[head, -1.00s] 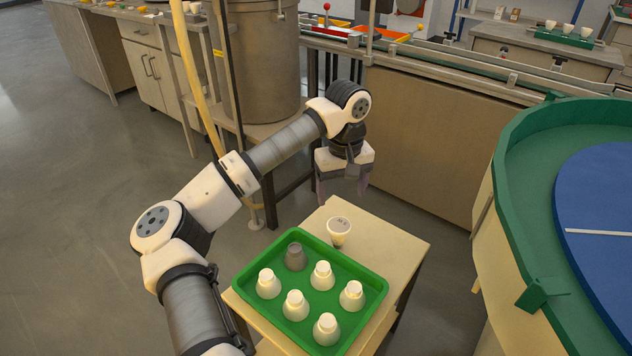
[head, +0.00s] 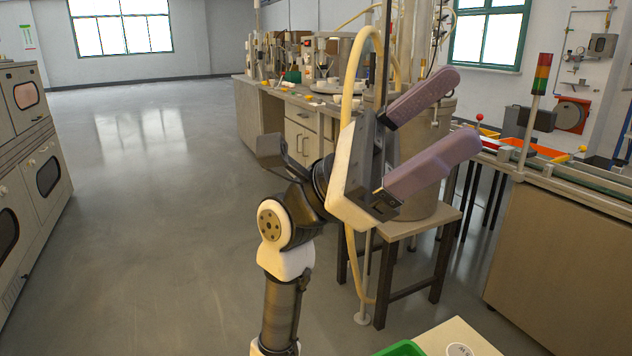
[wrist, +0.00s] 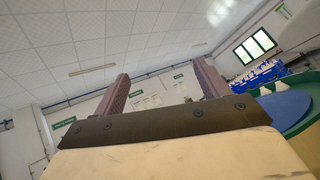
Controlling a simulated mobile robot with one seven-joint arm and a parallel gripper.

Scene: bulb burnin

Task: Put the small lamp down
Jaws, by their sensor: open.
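The top of the small lamp (head: 459,350) shows at the bottom edge of the head view, standing on the small wooden table (head: 462,334). The rest of it is cut off by the frame. My gripper (head: 455,130) is raised high above and away from the table, with its two purple-grey fingers apart and nothing between them. In the wrist view my fingers (wrist: 160,90) also stand apart and empty, pointing up toward the ceiling and far wall.
A corner of the green tray (head: 402,348) shows beside the lamp at the bottom edge. A stool-like stand (head: 425,222) carries a large metal drum behind my gripper. A conveyor bench (head: 565,240) stands at the right. Open floor (head: 150,230) lies at the left.

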